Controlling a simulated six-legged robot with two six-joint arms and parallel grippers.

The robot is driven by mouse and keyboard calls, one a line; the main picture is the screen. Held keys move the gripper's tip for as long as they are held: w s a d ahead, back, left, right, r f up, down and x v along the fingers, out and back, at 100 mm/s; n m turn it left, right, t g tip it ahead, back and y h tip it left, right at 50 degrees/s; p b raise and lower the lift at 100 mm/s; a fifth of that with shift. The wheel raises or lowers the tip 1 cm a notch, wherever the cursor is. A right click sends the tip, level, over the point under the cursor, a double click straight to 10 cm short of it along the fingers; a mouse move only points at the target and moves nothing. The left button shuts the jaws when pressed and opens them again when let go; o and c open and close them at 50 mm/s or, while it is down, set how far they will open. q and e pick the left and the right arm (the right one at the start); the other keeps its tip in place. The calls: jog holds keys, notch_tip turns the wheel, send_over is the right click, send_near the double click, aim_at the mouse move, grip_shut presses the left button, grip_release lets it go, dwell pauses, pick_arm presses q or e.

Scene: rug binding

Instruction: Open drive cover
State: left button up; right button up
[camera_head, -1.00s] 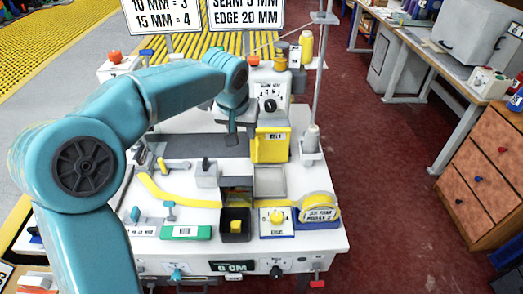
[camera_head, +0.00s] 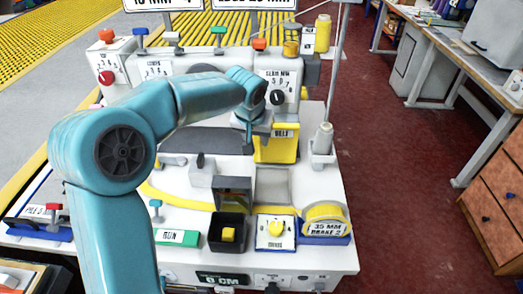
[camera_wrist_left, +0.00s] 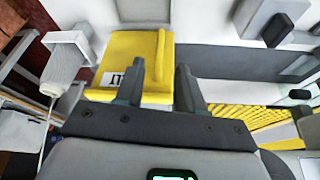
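A yellow cover (camera_head: 276,149) with a label reading like "BELT" stands upright at the middle back of the white machine table. My left gripper (camera_head: 250,137) is low at the cover's upper left edge. In the left wrist view the yellow cover (camera_wrist_left: 120,62) lies just beyond the fingertips, with its raised yellow ridge (camera_wrist_left: 160,45) lined up with the gap. The two fingers of the left gripper (camera_wrist_left: 161,65) are apart with nothing held between them. Whether a finger touches the cover I cannot tell. My right gripper is out of view.
A grey tray (camera_head: 273,186) lies in front of the cover. A white spool stand (camera_head: 322,145) is close on its right. A dial box (camera_head: 279,88) stands behind.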

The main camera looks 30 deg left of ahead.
aim_at(259, 150)
pick_arm(q)
jog(key=x, duration=0.9)
jog(key=shift+c, duration=0.3)
jog(key=shift+f, duration=0.1)
grip_shut()
